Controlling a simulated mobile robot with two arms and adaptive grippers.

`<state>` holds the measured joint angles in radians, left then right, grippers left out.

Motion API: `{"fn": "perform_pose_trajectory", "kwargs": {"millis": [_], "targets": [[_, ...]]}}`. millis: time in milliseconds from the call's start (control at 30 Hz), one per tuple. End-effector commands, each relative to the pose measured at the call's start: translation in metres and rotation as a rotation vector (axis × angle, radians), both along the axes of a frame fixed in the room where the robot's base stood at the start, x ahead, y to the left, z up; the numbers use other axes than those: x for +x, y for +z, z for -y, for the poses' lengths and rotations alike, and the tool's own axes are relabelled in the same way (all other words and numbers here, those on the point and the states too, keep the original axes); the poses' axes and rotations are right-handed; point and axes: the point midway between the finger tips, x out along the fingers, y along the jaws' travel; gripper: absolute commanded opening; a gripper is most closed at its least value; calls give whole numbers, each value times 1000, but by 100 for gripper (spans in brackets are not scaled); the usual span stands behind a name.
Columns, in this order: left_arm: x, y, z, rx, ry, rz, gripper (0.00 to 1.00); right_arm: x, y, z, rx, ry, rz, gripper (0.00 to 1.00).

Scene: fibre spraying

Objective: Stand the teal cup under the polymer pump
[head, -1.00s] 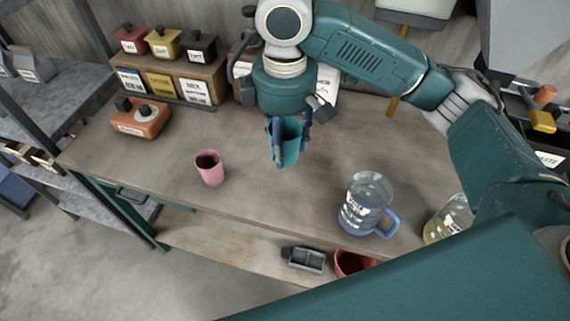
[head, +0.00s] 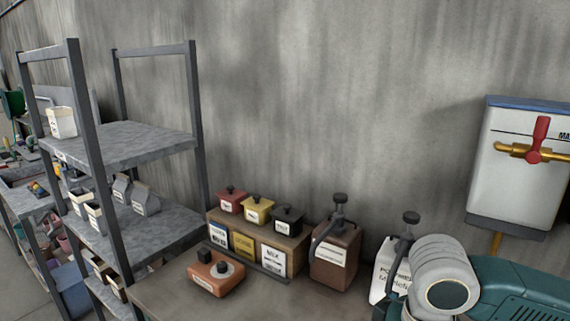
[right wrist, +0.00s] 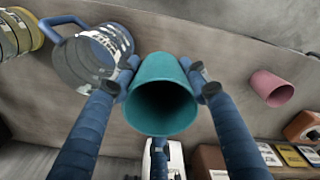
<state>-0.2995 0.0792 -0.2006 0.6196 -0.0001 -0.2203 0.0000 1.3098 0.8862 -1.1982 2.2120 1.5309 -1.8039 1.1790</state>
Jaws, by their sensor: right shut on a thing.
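The teal cup (right wrist: 160,100) is held between the fingers of my right gripper (right wrist: 163,78) in the right wrist view, its dark open mouth facing the camera. My right gripper is shut on it. In the head view only part of my right arm shows at the lower right; the cup is out of view. The polymer pump is a white container (head: 380,283) with a partly hidden label starting "PO" and a dark pump head (head: 411,217). My arm hides its right side and lower part. A white container shows behind the cup in the right wrist view (right wrist: 176,155). My left gripper is not in view.
A brown pump bottle (head: 336,255) stands left of the polymer pump. Lidded boxes on a rack (head: 300,243) and an orange device (head: 216,274) sit further left. The right wrist view shows a pink cup (right wrist: 271,88) and a clear jug (right wrist: 85,60) with a blue handle.

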Motion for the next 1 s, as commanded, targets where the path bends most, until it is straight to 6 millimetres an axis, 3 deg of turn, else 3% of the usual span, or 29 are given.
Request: {"fn": "perform_pose_trajectory", "kwargs": {"millis": [233,1000], "targets": [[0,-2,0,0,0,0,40,-13,-8,4,5,-110,-10,22],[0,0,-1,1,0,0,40,-4,-2,6,2,-72,-3,23]]}}
